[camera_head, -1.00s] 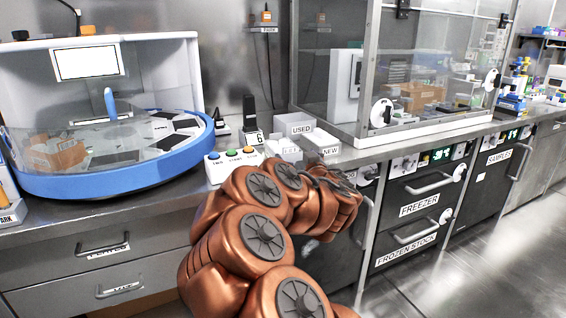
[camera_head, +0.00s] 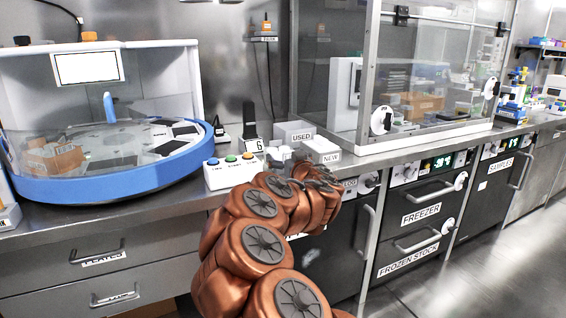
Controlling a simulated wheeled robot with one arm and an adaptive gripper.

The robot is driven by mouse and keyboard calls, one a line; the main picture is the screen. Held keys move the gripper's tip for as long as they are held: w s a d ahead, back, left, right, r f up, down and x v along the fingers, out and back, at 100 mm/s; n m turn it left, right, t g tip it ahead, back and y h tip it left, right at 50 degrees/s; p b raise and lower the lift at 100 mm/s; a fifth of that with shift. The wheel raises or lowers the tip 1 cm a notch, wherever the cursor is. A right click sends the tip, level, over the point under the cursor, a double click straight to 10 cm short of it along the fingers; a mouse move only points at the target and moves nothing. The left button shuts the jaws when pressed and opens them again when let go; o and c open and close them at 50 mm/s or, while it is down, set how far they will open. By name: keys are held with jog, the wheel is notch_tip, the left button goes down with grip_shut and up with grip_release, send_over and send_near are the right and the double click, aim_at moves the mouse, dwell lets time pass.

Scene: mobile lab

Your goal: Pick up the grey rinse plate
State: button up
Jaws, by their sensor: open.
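I cannot make out a grey rinse plate for certain. Several dark, flat pieces lie on the round deck of the blue-rimmed machine (camera_head: 110,187) at the left, behind its clear cover. Small pale items (camera_head: 279,153) stand on the counter beside the white boxes, too small to identify. My copper arm reaches up from the bottom middle to the counter's front edge, below the boxes. My gripper's fingers cannot be made out at the far end of the arm, and nothing held is visible.
A box marked USED (camera_head: 294,133) and a box marked NEW (camera_head: 321,149) stand right of a three-button panel (camera_head: 233,170). Drawers marked FREEZER (camera_head: 421,214) line the right, beside open floor (camera_head: 470,260).

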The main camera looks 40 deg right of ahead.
jog(key=shift+w+d, duration=0.15)
jog(key=shift+w, duration=0.25)
jog(key=c, duration=0.9)
